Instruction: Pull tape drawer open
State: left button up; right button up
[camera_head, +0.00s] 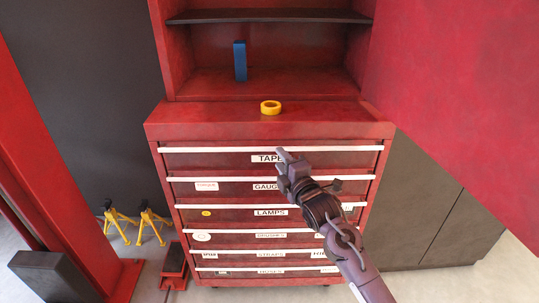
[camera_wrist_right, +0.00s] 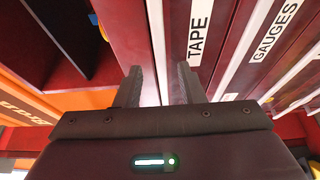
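The tape drawer (camera_head: 215,160) is the top drawer of a red cabinet, with a white "TAPE" label (camera_wrist_right: 199,30) and a white pull strip (camera_head: 340,148) along its upper edge. It looks shut, in line with the drawers below. My right gripper (camera_head: 288,158) is in front of this drawer, just right of its label. In the right wrist view its two fingers (camera_wrist_right: 159,85) are apart, with the pull strip (camera_wrist_right: 157,40) running between them. I cannot tell whether either finger touches it. My left gripper is not in view.
Below are more labelled drawers, including gauges (camera_head: 230,188) and lamps (camera_head: 235,212). A yellow tape roll (camera_head: 270,107) lies on the cabinet top, and a blue box (camera_head: 240,62) stands behind it. Yellow stands (camera_head: 150,222) and a red post (camera_head: 50,150) are at left. Grey cabinets (camera_head: 440,215) are at right.

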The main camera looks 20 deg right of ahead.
aim_at(272, 150)
jog(key=w, duration=0.5)
jog(key=shift+w+a, duration=0.15)
jog(key=shift+a, duration=0.25)
grip_shut()
